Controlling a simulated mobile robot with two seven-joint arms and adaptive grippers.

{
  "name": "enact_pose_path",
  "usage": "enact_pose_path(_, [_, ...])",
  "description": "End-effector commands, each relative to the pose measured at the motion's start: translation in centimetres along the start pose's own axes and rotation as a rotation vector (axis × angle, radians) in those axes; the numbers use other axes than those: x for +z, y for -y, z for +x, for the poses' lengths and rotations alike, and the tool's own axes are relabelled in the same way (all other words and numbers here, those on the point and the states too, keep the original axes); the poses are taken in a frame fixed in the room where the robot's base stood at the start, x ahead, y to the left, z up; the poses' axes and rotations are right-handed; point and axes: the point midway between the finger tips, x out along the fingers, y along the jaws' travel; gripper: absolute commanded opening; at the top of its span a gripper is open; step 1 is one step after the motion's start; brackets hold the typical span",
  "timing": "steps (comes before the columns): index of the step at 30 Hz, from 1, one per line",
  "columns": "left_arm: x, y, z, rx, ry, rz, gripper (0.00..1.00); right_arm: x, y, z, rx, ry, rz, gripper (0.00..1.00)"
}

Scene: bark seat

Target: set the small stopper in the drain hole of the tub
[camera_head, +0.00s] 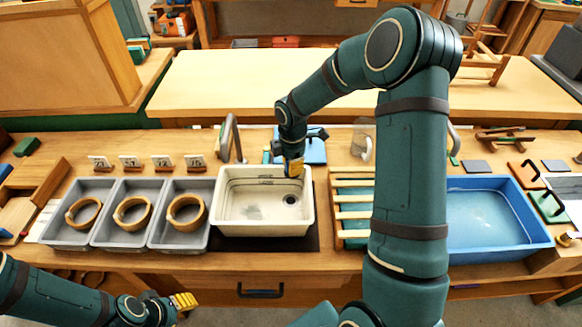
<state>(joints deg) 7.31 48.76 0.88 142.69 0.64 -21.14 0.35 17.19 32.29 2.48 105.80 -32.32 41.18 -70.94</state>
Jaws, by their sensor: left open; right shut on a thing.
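The cream tub (238,221) stands on a dark mat in the middle of the bench. Its dark round drain hole (290,199) shows in the right part of the tub floor. My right gripper (293,173) points down over the tub's back right, a little behind the drain hole in the picture. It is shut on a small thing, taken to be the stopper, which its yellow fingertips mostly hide. I see no stopper elsewhere. My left gripper (184,301) is open and empty, low in front of the bench, away from the tub.
Grey bins (127,240) with wooden rings stand left of the tub. A slatted crate (352,235) and a blue water basin (540,240) are at right. My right arm hides part of the bench between them.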

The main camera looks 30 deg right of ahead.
Motion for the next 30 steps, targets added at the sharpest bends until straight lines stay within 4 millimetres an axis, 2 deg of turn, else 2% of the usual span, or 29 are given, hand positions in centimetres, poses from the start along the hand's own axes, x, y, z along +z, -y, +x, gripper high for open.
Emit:
enact_pose_path(11, [0.3, 0.2, 0.8, 0.001, 0.006, 0.003, 0.47, 0.1, -0.2, 1.2, 0.0, 0.001, -0.001, 0.0])
enact_pose_path(30, [2.0, 1.8, 4.7, 0.004, 0.038, 0.013, 0.47, 0.1, -0.2, 6.9, 0.0, 0.0, 0.0, 0.0])
